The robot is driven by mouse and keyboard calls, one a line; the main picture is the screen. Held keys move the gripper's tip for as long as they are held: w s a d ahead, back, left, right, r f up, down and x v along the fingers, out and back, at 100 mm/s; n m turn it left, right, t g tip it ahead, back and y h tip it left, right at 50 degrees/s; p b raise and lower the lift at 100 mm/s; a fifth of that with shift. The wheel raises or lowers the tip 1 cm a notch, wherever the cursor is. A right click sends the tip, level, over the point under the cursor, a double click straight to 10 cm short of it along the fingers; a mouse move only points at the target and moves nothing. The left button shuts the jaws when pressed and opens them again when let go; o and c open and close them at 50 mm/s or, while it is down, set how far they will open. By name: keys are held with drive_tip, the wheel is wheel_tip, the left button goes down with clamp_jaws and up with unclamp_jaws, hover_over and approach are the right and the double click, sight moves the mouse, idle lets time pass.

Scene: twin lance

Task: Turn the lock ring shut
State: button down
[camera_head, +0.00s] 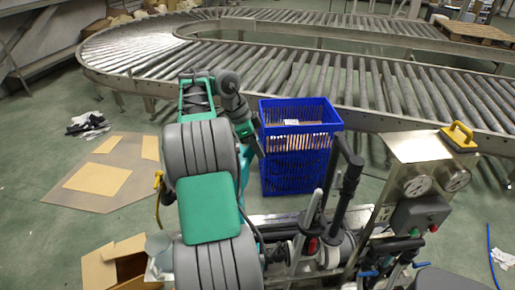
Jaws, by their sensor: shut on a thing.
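My grey and teal arm rises from the bottom of the head view and bends down to the right. My gripper (257,148) is at its end, small and dark, in front of the blue crate's left side. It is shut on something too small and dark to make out. Two upright lances stand on the metal rig to the right: a pale grey one (309,217) and a thicker black one (348,185) with side stubs. A small red part (312,246) sits low by the pale lance. I cannot tell which part is the lock ring or how it is turned.
A blue crate (292,170) stands behind the rig, just right of my gripper. A roller conveyor (400,85) curves behind. Flattened cardboard (100,182) and an open box (97,270) lie left.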

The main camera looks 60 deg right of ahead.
drive_tip(key=c, duration=1.4)
unclamp_jaws()
drive_tip(key=shift+a, duration=0.1)
drive_tip(key=shift+c, duration=0.2)
drive_tip(key=p+v, duration=0.5)
drive_tip(key=v, duration=0.2)
drive_tip(key=shift+a+r, duration=0.1)
drive_tip(key=shift+r, duration=0.2)
drive_tip(key=shift+w, duration=0.1)
drive_tip(key=shift+w+a+r, duration=0.15)
drive_tip(key=shift+w+a, duration=0.05)
drive_tip(key=w+a+r+n+t+h, duration=0.1)
drive_tip(key=w+a+r+n+t, duration=0.1)
drive_tip(key=w+a+n, duration=0.6)
drive_tip(key=w+a+r+n+t+h, duration=0.1)
drive_tip(key=w+a+n+t, duration=0.15)
drive_tip(key=a+n, duration=0.6)
drive_tip(key=s+a+f+n+t+y, duration=0.1)
drive_tip(key=a+n, duration=0.3)
drive_tip(key=a, duration=0.6)
drive_tip(key=s+a+f+n+y, duration=0.1)
drive_tip(key=a+f+n, duration=0.3)
drive_tip(key=a, duration=0.6)
drive_tip(key=s+a+f+n+t+y, duration=0.1)
drive_tip(key=a+n, duration=0.4)
drive_tip(key=a, duration=0.5)
drive_tip(key=shift+s+f+t+y, duration=0.4)
drive_tip(key=shift+f+y, duration=0.2)
drive_tip(key=shift+f, duration=0.35)
